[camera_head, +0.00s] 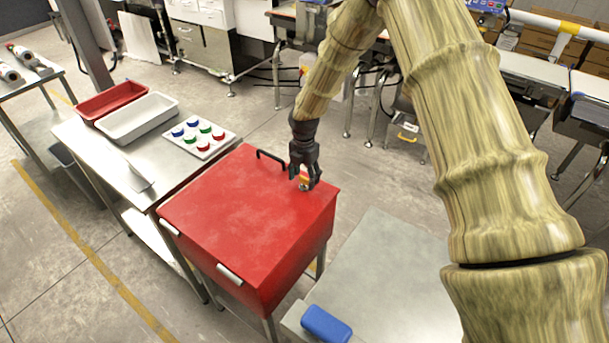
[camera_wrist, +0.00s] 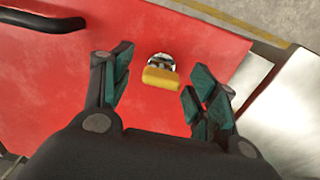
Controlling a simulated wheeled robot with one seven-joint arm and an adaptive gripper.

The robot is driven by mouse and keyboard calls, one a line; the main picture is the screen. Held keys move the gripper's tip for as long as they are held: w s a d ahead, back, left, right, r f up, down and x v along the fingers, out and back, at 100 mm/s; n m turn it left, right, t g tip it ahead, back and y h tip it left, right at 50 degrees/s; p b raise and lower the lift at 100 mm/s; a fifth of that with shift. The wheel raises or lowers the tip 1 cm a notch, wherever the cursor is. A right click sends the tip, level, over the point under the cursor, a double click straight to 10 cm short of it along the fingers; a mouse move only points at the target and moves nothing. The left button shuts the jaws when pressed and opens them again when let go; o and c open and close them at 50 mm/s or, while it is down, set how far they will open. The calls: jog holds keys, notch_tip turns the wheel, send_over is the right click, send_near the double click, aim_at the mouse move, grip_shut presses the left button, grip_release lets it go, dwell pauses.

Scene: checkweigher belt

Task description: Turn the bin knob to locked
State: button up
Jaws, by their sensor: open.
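The red bin (camera_head: 243,211) has a flat closed lid with a black handle (camera_head: 271,157) near its back edge. The knob (camera_wrist: 161,75) is on the lid's right part, with a yellow grip and a shiny round base. My gripper (camera_head: 304,184) points down over the lid at the knob, and the fingers partly hide the knob in the head view. In the wrist view my gripper (camera_wrist: 155,91) is open, with one finger on each side of the knob and a gap to both. The yellow grip lies nearly crosswise between the fingers. I cannot tell any lock marking.
A steel table (camera_head: 75,134) at left holds a red tray (camera_head: 110,98), a white tray (camera_head: 137,117) and a board of coloured buttons (camera_head: 199,138). A grey surface (camera_head: 385,275) with a blue block (camera_head: 326,324) is at the bin's right.

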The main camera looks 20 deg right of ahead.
jog(key=shift+s, duration=0.3)
jog(key=shift+w+f, duration=0.2)
jog(key=shift+r, duration=0.1)
jog(key=c, duration=1)
jog(key=shift+s, duration=0.1)
